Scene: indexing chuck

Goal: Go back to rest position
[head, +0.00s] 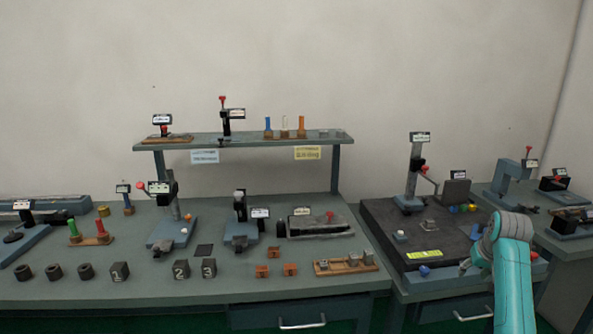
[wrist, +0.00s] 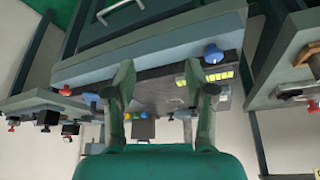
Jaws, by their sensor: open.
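My gripper (wrist: 160,84) shows in the wrist view with its two fingers spread apart and nothing between them. Past the fingers lies the dark top of the right-hand bench, seen upside down. In the head view my teal arm stands at the lower right, in front of that bench, and its wrist is close to the bench's front right corner. The gripper is mostly hidden behind the arm there. A blue knob (wrist: 213,54) and a yellow label (wrist: 218,80) lie beyond the right finger; they also show in the head view as a blue knob (head: 424,271) and a yellow label (head: 422,254).
The dark bench top (head: 385,220) carries an upright press (head: 414,175) and small coloured balls. The long left bench (head: 320,275) holds several fixtures, numbered blocks and orange blocks. A raised shelf (head: 240,143) stands at the back. Another bench with machines (head: 512,180) stands at far right.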

